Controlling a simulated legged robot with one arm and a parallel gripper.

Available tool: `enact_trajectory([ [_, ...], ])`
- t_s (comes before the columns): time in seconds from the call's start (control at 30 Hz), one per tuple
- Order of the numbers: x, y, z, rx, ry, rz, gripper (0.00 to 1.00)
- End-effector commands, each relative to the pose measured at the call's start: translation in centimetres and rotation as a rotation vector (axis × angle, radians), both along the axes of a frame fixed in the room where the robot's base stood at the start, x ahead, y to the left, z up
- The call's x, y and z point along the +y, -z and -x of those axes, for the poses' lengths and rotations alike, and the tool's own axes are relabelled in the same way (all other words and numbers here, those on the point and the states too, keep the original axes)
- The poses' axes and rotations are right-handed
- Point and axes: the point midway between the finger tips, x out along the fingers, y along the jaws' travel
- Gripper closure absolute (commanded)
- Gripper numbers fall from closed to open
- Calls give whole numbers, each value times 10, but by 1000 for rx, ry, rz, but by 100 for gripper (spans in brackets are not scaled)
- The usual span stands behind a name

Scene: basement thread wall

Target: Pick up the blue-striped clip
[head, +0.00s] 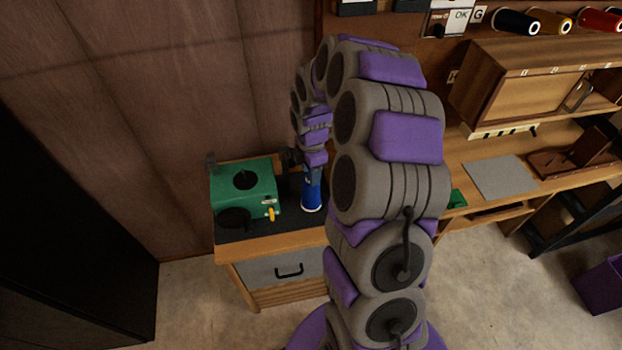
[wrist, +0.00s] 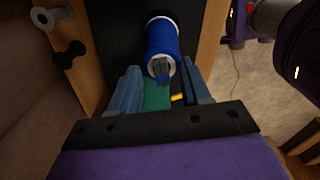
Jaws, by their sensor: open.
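A small grey-blue piece (wrist: 160,70) shows at the near, white-rimmed end of a blue spool (wrist: 160,42) in the wrist view. It may be the blue-striped clip; I cannot make out its stripes. My gripper (wrist: 162,78) is open, with one finger on each side of this piece and a gap to both. The spool also shows in the head view (head: 312,193), upright on the dark top of a small wooden cabinet. There my arm comes down from above it, and the gripper's fingertips are hard to make out.
A green machine (head: 243,187) with a yellow lever stands left of the spool on the cabinet (head: 280,243). A wooden workbench (head: 465,172) with a grey mat (head: 500,176) is on the right. Colored thread spools (head: 555,22) line the wall at upper right. Bare floor lies in front.

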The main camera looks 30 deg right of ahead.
Motion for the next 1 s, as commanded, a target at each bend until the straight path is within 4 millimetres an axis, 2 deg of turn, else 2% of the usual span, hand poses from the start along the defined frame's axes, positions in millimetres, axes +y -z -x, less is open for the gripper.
enact_trajectory([
  [0.2,0,4,0,4,-1,0,53],
  [0.7,1,4,-1,3,-1,-1,100],
  [1.0,1,5,0,3,-1,-1,100],
])
